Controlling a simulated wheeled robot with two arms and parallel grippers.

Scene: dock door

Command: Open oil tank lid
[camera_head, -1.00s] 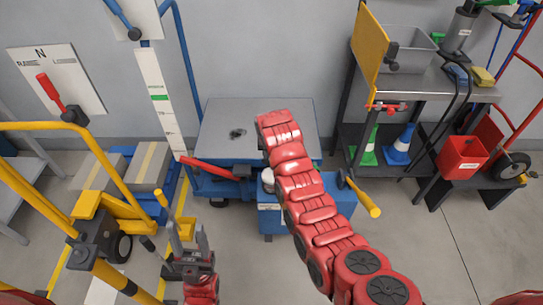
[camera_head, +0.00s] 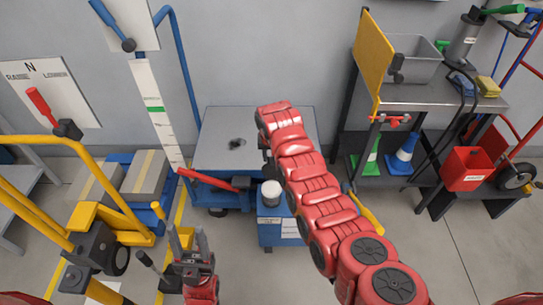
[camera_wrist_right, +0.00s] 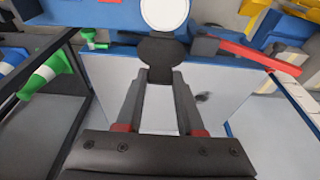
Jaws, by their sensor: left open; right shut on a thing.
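The blue oil tank (camera_head: 271,236) stands on the floor in the middle of the head view. A white round neck (camera_head: 271,188) sticks up from its top; it shows as a white disc in the right wrist view (camera_wrist_right: 165,12). My right gripper (camera_wrist_right: 162,74) is shut on a dark round lid (camera_wrist_right: 160,55), held apart from the neck in that picture. In the head view my own red right arm hides most of this gripper and the lid. My left gripper (camera_head: 193,252) is open and empty at the lower left, away from the tank.
A grey-topped blue cart (camera_head: 225,160) stands behind the tank, with a red lever (camera_head: 207,180) at its front. A yellow-railed lift (camera_head: 95,215) is at the left. Floor at lower right is clear.

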